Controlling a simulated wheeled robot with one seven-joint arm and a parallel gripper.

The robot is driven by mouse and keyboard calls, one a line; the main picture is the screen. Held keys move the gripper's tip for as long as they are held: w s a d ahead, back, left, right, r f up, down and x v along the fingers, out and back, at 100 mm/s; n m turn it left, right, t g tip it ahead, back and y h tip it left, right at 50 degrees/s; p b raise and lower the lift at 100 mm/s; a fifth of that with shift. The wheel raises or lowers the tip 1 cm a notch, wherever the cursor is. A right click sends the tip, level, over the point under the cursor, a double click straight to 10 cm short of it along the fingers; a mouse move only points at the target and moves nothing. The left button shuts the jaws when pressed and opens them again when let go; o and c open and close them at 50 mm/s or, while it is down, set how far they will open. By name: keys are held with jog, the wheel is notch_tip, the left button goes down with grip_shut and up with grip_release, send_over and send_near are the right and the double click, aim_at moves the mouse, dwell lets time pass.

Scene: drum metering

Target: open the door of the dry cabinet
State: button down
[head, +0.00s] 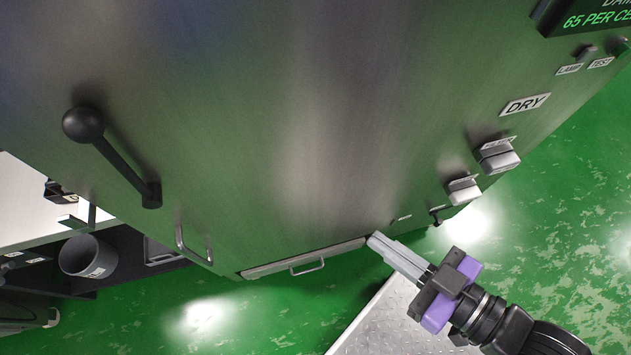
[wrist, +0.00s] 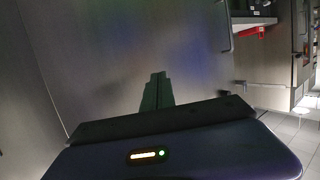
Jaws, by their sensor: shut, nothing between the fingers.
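The dry cabinet (head: 330,130), a large brushed-metal body with a DRY label (head: 526,104), fills most of the head view. A black lever with a ball knob (head: 84,125) is on its face at the left. A D-shaped handle (head: 194,245) is at its lower left edge, and a panel with a bar handle (head: 307,266) is at its bottom edge. I cannot tell which panel is the door. My gripper (head: 374,240) is shut and empty near the bottom edge, right of the bar handle. In the wrist view my fingers (wrist: 157,78) are together before a plain metal surface (wrist: 110,60).
Two pale switches (head: 480,174) and a green-lit display (head: 595,14) are at the cabinet's right. A grey cup (head: 87,256) stands at the left by a bench. A grey textured plate (head: 385,325) lies below my gripper. Green floor (head: 570,190) is open at the right.

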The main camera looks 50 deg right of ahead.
jog(key=c, duration=1.8)
grip_release()
jog(key=shift+o, duration=0.2)
